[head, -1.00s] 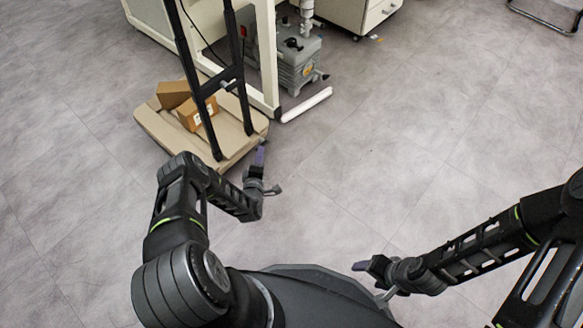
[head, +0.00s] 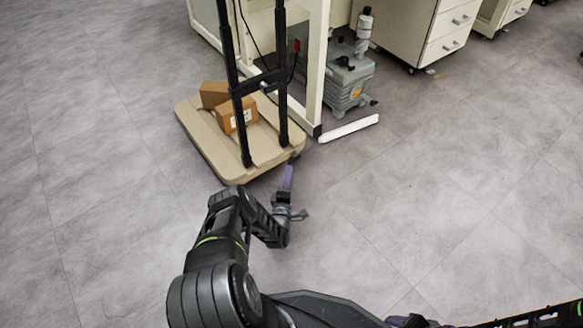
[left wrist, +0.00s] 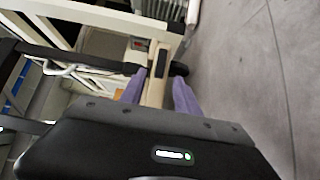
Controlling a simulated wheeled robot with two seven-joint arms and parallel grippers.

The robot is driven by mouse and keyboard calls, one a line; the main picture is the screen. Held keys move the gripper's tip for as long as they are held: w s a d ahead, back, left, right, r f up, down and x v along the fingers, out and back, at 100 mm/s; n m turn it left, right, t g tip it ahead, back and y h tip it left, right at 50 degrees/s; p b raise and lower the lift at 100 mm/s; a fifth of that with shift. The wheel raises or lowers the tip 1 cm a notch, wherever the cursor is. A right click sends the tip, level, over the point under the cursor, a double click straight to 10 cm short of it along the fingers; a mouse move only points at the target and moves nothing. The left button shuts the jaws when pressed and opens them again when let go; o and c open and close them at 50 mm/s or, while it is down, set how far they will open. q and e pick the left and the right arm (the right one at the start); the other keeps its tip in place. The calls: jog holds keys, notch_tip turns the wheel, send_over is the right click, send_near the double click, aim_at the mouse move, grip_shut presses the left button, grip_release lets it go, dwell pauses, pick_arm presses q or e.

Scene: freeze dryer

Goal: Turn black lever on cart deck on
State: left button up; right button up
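The beige platform cart (head: 215,145) stands left of centre in the head view, with a black upright handle (head: 232,80). A small dark part at its near right corner (head: 295,157) may be the black lever; its setting is too small to tell. My left gripper (head: 289,172) has its purple fingers just in front of that corner. In the left wrist view my left gripper (left wrist: 160,78) is open, with a beige strip and a dark piece (left wrist: 161,63) ahead between the fingertips. Contact is unclear. My right gripper (head: 408,321) is partly cut off at the bottom edge.
Two cardboard boxes (head: 238,115) lie on the cart deck. A cream frame (head: 316,70), a grey pump (head: 345,80) and a white bar (head: 348,128) stand or lie behind and right of it. The grey floor (head: 430,190) at right is clear.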

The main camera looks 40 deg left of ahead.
aim_at(291, 163)
pick_arm(q)
jog(key=b+x, duration=0.2)
jog(key=x, duration=0.3)
jog(key=shift+f, duration=0.15)
jog(key=shift+w+a, duration=0.25)
jog(key=shift+w, duration=0.15)
jog(key=shift+c, duration=0.4)
grip_shut()
